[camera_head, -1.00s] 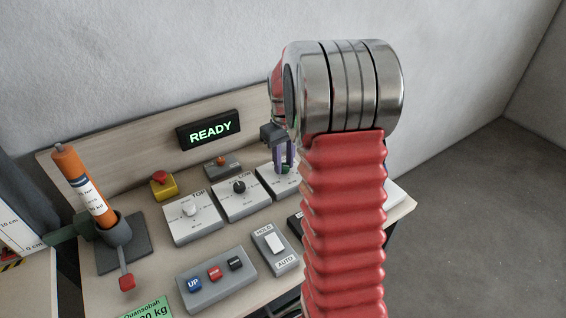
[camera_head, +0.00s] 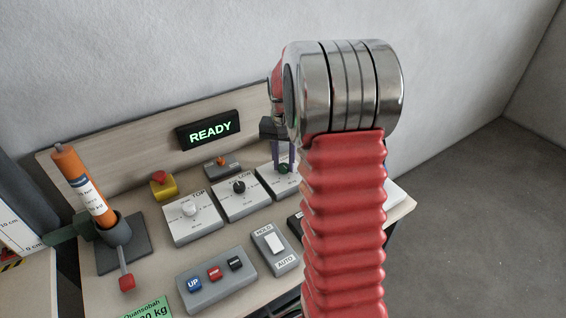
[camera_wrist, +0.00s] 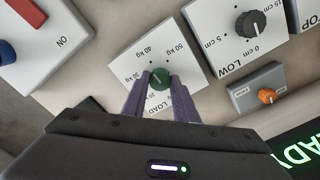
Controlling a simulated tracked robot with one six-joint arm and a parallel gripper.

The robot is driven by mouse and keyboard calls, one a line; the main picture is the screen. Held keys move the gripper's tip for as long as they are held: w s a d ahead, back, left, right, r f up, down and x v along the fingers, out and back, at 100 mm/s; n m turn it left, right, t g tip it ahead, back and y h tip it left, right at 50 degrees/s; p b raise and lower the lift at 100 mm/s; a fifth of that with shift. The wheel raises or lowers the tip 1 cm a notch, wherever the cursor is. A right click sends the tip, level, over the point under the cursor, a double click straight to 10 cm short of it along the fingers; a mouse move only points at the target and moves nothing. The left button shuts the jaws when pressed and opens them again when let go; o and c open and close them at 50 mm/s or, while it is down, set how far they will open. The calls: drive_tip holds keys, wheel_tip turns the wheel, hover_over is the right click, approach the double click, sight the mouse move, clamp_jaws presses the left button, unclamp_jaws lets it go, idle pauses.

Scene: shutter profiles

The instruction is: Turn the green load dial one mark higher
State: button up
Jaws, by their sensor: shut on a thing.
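The green load dial (camera_wrist: 162,75) sits on a white plate (camera_wrist: 126,59) with kg marks, including 30, 40 and 50 kg. My gripper (camera_wrist: 159,85) has its two purple fingers on either side of the dial and is shut on it. In the head view, the fingers of my gripper (camera_head: 283,157) reach down to the green dial (camera_head: 284,169), beside my red arm. The fingers hide part of the plate and its lettering. I cannot tell exactly which mark the dial points to.
A black dial (camera_head: 239,187) on its own plate is close to the left, with a white dial (camera_head: 190,209) beyond it. An orange-knobbed switch box (camera_head: 222,164) stands behind. A HOLD/AUTO rocker (camera_head: 274,242) is in front. The display (camera_head: 209,130) reads READY.

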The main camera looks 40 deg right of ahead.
sight(283, 166)
drive_tip(key=shift+m, duration=0.3)
drive_tip(key=o, duration=1.1)
drive_tip(key=shift+c, duration=0.2)
drive_tip(key=shift+r, duration=0.1)
wheel_tip(283, 166, up, 14)
drive_tip(key=shift+f, duration=0.2)
idle(0.3)
